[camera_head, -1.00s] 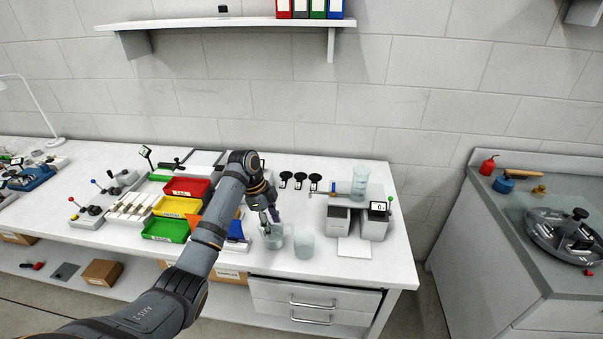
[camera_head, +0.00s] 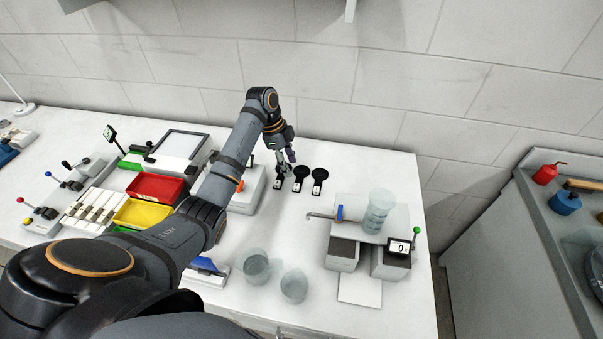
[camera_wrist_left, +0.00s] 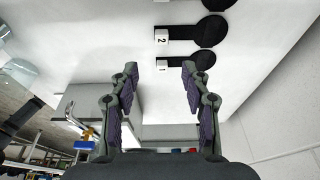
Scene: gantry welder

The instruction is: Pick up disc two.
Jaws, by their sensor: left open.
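Disc two (camera_head: 300,172) is a flat black round plate with a white tag, the middle one of three in a row at the back of the white bench. In the left wrist view disc two (camera_wrist_left: 209,30) lies beyond the fingertips, its tag reading 2. Disc one (camera_wrist_left: 203,58), tagged 1, is nearer, partly hidden behind a finger. My left gripper (camera_head: 285,164) is open and empty, over the left end of the row by disc one. Its two fingers (camera_wrist_left: 174,67) stand apart in the wrist view. My right gripper is not in view.
A third black disc (camera_head: 320,175) sits right of disc two. A scale (camera_head: 398,246) and a glass beaker (camera_head: 377,212) stand to the right. Two glass beakers stand in front. A red bin (camera_head: 157,187) and a yellow bin (camera_head: 142,213) are left. The wall (camera_head: 330,70) rises behind the bench.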

